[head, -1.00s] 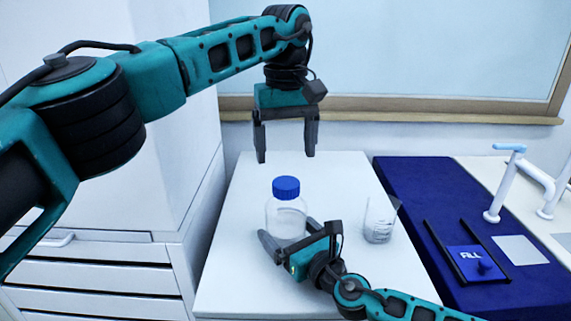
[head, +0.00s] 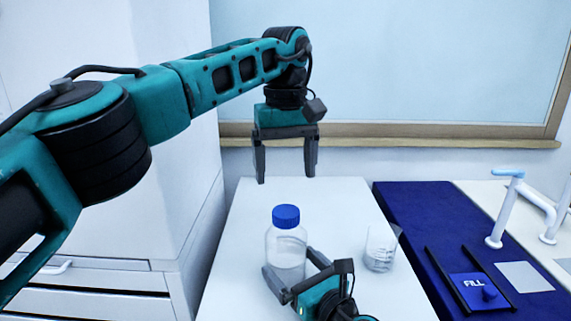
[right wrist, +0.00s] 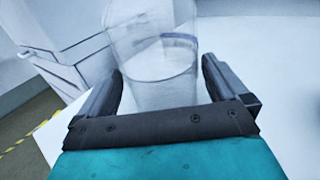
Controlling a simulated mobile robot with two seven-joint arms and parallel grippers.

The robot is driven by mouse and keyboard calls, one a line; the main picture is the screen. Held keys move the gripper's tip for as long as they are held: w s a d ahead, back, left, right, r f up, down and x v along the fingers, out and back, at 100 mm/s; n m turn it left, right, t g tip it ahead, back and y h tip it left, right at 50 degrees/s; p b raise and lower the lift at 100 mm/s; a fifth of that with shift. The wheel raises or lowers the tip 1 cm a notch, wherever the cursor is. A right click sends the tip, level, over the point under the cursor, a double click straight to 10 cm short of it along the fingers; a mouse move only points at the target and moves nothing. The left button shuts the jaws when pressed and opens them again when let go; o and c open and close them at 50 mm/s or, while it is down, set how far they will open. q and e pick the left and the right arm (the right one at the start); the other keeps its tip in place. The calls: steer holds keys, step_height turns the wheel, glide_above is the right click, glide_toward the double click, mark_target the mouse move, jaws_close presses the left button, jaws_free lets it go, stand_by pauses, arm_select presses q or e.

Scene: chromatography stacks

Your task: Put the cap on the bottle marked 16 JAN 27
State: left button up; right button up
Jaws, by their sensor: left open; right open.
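A clear bottle (head: 286,250) stands upright on the white table, with a blue cap (head: 286,216) on its top. No date marking is readable on it. My left gripper (head: 286,178) is open and empty, pointing down above the cap with a gap between. My right gripper (head: 290,262) is open low at the bottle, one finger on each side. In the right wrist view the bottle's clear body (right wrist: 160,75) stands between the open fingers (right wrist: 162,72); the cap is out of that view. Whether the fingers touch the glass I cannot tell.
A glass beaker (head: 380,252) stands to the right on the white table (head: 340,205). Further right, a dark blue mat (head: 420,215) holds a tray marked FILL (head: 472,285). White cabinets (head: 100,250) stand at the left. The table behind the bottle is clear.

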steer(key=v, duration=1)
steer(key=shift+s+d, duration=0.2)
steer(key=shift+s, duration=0.05)
arm_select(q)
steer(key=shift+f, duration=0.1)
